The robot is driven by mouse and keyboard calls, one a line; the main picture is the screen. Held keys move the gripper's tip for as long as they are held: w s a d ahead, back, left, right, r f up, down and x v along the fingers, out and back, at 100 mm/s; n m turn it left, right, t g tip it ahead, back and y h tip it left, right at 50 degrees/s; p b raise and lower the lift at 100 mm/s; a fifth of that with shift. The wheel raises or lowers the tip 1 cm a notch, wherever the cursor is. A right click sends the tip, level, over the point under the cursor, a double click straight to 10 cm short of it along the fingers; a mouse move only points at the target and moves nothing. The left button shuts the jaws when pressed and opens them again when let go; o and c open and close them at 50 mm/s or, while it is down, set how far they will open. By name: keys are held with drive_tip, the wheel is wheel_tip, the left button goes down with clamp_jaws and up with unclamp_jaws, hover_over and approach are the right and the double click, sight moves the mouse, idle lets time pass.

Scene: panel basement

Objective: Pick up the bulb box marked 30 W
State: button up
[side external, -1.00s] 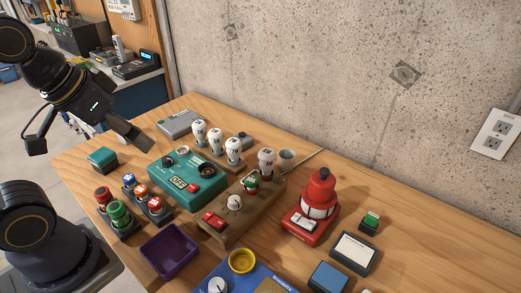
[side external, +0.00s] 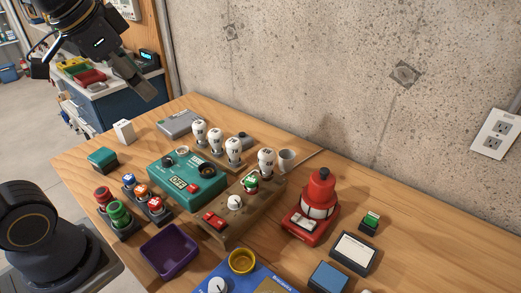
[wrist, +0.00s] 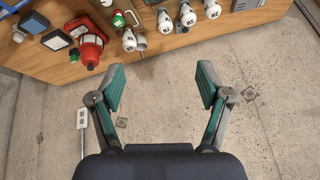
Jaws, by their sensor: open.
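A small white box (side external: 123,131) with dark print stands upright at the back left of the wooden table in the side view. It looks like the bulb box, but its marking is too small to read. I do not see it in the wrist view. My gripper (wrist: 161,80) is open and empty. In the side view it is raised above and behind the table's left end, higher than the white box and clear of it. In the wrist view its fingers are spread over the concrete, with the table's objects along the top edge.
White bulbs (side external: 233,149) stand on holders right of the box. A grey case (side external: 181,124), teal box (side external: 102,159), teal tester (side external: 187,181) and push buttons (side external: 119,213) are nearby. A red beacon (side external: 319,198) and purple tray (side external: 170,248) stand farther off. The concrete wall (side external: 330,80) rises behind.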

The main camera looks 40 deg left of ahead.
drive_tip(key=w+a+n+g+y, duration=0.1)
drive_tip(key=w+a, duration=0.6)
drive_tip(key=a, duration=0.4)
drive_tip(key=w+a+g, duration=0.2)
drive_tip(key=w+a, duration=0.5)
drive_tip(key=a, duration=0.4)
drive_tip(key=n+g+h, duration=0.1)
drive_tip(key=n+g, duration=0.2)
drive_tip(key=n, duration=0.1)
hover_over(126, 133)
drive_tip(key=a, duration=0.3)
wheel_tip(126, 133, down, 17)
drive_tip(key=f, duration=1)
drive_tip(key=shift+w+d, duration=0.2)
drive_tip(key=shift+w, duration=0.1)
drive_tip(key=shift+d+f, duration=0.1)
drive_tip(key=shift+f, duration=3.05)
drive_tip(key=c, duration=1.2)
drive_tip(key=shift+r, duration=0.1)
drive_tip(key=shift+c, duration=0.2)
